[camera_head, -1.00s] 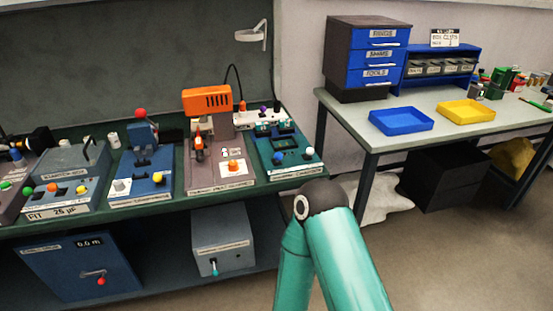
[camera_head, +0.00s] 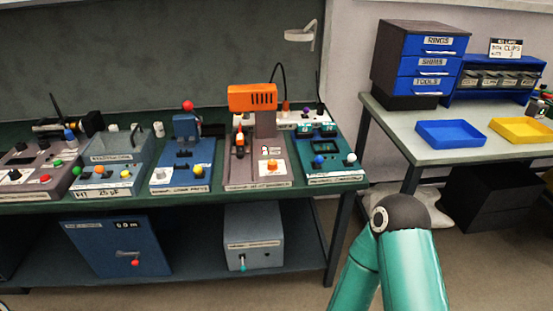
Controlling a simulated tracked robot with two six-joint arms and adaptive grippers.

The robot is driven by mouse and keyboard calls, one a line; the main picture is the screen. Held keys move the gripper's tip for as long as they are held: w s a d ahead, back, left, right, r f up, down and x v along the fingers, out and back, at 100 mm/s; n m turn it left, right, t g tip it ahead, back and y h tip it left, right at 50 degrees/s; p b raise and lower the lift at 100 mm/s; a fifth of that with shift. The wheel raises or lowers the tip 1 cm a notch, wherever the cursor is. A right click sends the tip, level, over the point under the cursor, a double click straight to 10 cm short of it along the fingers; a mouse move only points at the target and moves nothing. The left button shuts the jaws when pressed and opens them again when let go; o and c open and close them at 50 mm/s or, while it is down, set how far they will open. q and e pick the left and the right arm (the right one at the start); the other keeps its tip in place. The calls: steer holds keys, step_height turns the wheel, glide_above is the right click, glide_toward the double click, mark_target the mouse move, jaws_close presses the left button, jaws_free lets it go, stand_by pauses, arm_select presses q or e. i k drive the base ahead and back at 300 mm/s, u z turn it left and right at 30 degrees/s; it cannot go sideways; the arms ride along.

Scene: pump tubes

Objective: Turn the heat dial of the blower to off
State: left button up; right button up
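What looks like the blower is an orange slotted housing (camera_head: 253,98) on a stand at the back of a brown-grey base (camera_head: 243,177) on the green bench. A white panel on this base carries an orange knob (camera_head: 272,165), which may be the heat dial. Its setting and small markings are too small to read. A slim orange part (camera_head: 239,142) stands to the left of the knob. Neither gripper shows. Only teal links of one of my arms are in view at the lower right, well apart from the base.
A blue press-like unit (camera_head: 183,172) stands left of the base, and a teal unit (camera_head: 330,168) with blue and white knobs stands right. Several other devices line the bench's left. A grey box (camera_head: 254,236) sits on the lower shelf. A table with blue drawers (camera_head: 430,66) is at right.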

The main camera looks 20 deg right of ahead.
mark_target(272, 167)
steer(key=i, duration=0.9)
steer(key=u, duration=0.05)
